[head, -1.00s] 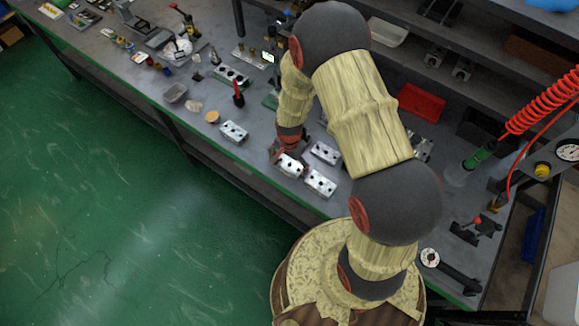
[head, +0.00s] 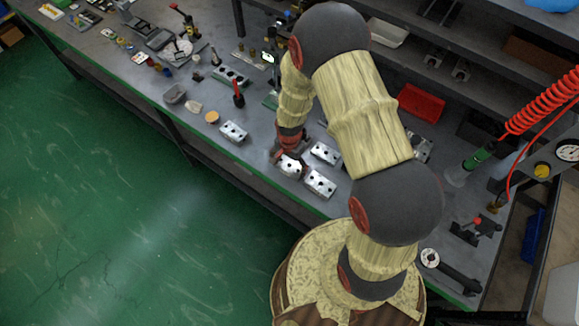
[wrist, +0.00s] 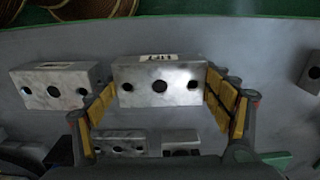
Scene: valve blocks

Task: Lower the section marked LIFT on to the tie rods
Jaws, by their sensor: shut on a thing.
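The silver block marked LIFT (wrist: 160,84) sits between the yellow pads of my gripper (wrist: 159,97) in the wrist view. The label on its top edge reads upside down, and three dark holes show in its near face. The pads are closed on its two ends. In the head view the block (head: 290,168) is at the front of the bench, below my gripper (head: 288,150), partly covered by it. I cannot tell whether it is clear of the bench. I cannot make out the tie rods surely in either view.
Similar silver blocks lie close by, one behind right (head: 325,153) and one to the right (head: 320,183). Another block (head: 233,131) is further left. A red-handled tool (head: 238,95) stands behind it. In the wrist view a block (wrist: 62,85) lies close beside the held one.

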